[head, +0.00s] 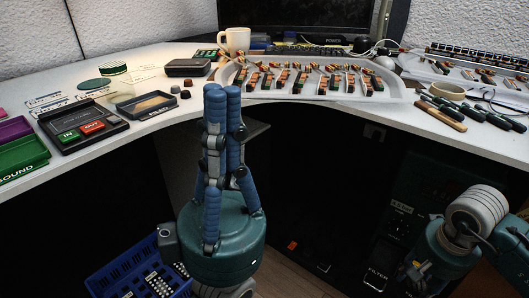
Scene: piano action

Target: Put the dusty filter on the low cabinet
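My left gripper (223,90) stands upright in the middle, in front of the desk edge. Its blue fingers are close together at the tips; I cannot tell whether something thin is between them. A flat grey-brown piece (256,131) shows beside and behind the fingers, below the desk edge. I cannot tell whether it is the dusty filter or a surface behind. Under the desk at right is a dark teal unit (403,190) with a FILTER label (379,276). No low cabinet can be made out for certain.
The curved white desk (290,112) holds a tray of piano action parts (395,92), a mug (235,40), an IN/OUT tray (83,127), a green tray (20,158) and several tools (442,114). A blue crate (135,272) is at lower left. The space under the desk is dark.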

